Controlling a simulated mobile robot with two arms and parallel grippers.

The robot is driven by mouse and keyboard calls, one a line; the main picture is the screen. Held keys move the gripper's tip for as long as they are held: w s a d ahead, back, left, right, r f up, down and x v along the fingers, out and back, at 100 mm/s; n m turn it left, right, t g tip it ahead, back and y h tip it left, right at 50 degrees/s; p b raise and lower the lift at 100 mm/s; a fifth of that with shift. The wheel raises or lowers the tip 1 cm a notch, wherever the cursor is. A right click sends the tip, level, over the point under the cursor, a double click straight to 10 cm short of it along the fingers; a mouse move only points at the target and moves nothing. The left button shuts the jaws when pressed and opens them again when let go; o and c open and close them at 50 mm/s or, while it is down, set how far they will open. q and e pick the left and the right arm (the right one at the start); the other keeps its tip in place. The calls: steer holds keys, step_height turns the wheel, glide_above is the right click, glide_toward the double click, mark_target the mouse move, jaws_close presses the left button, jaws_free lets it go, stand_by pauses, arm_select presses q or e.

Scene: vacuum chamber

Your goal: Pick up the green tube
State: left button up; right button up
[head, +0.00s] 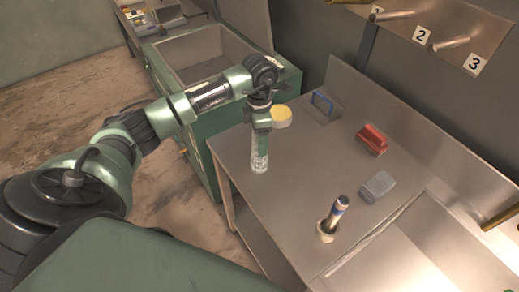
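My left gripper (261,128) points down over the near left part of the metal table (295,185) in the head view. A clear, upright cylinder with green above it, perhaps the green tube (259,162), shows directly below and between the fingers. The fingers hide its upper part, and I cannot tell whether they are closed on it. My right gripper is not in view.
A green open bin (190,60) stands behind left. Numbered wall pegs (450,42) are at upper right. The table's middle is clear.

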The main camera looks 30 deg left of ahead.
arm_select(q)
jaws_close()
steer(key=shift+r, duration=0.1)
